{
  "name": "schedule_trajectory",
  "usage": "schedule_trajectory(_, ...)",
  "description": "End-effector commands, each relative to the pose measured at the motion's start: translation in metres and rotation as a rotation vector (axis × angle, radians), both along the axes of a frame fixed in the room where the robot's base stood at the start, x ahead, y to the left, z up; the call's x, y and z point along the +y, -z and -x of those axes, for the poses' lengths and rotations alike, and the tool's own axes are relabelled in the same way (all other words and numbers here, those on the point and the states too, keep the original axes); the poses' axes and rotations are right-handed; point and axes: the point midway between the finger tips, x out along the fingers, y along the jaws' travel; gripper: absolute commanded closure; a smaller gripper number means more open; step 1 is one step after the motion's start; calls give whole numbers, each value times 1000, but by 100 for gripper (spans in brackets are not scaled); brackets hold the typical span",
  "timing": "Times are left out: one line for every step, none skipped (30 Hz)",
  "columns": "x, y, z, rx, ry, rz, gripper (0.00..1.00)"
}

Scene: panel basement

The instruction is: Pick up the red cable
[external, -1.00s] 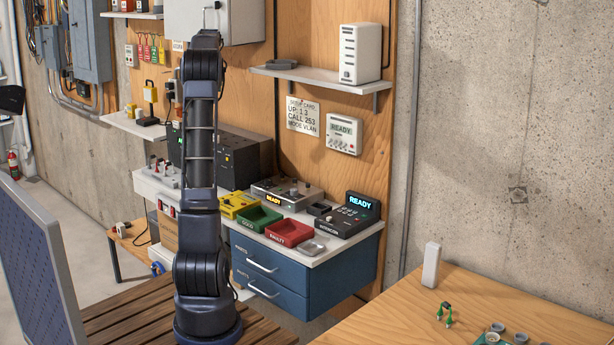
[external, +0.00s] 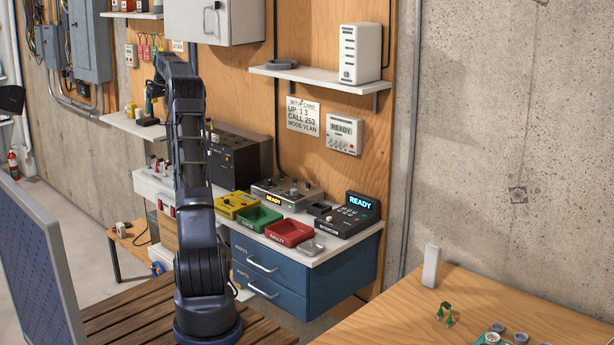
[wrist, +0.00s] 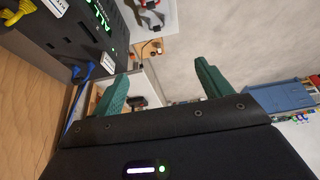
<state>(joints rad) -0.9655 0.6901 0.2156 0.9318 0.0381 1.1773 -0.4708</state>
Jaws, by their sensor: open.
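No red cable can be made out for certain. In the external view small red parts (external: 161,206) show at the front of the white bench unit on the left, too small to identify. My gripper (wrist: 160,82) is open and empty in the wrist view, its two green fingers wide apart. In the external view my gripper (external: 149,100) is small, in front of the left shelf, partly merged with things behind it. In the wrist view a yellow cable (wrist: 17,12) and a blue cable (wrist: 84,72) hang from a black box at the left, beyond the fingers.
The black box (wrist: 75,25) carries green lit text and white labels. In the external view red (external: 289,233) and green (external: 258,218) trays stand on the blue drawer cabinet (external: 290,268). A white device (external: 360,54) stands on the upper shelf. A wooden table (external: 480,300) is at right.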

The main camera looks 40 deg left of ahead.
Motion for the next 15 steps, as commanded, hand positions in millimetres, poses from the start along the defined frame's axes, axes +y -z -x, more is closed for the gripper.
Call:
schedule_trajectory(1, 7, 0, 1, -2, 2, 22)
schedule_trajectory(0, 12, 0, 1, 0, 2, 22)
schedule_trajectory(0, 17, 0, 1, 0, 2, 22)
schedule_trajectory(0, 22, 0, 1, 0, 2, 22)
schedule_trajectory(0, 26, 0, 1, 0, 2, 22)
schedule_trajectory(0, 32, 0, 1, 0, 2, 22)
schedule_trajectory(0, 39, 0, 2, -1, 4, 22)
schedule_trajectory(0, 45, 0, 1, 0, 3, 22)
schedule_trajectory(-1, 54, 0, 1, 1, 4, 22)
schedule_trajectory(-1, 59, 0, 0, 1, 3, 22)
schedule_trajectory(-1, 70, 0, 1, 1, 4, 22)
schedule_trajectory(-1, 80, 0, 1, 1, 4, 22)
schedule_trajectory(-1, 87, 0, 1, 1, 4, 22)
schedule_trajectory(-1, 99, 1, 2, -1, 5, 22)
schedule_trajectory(-1, 110, 1, 2, -1, 4, 22)
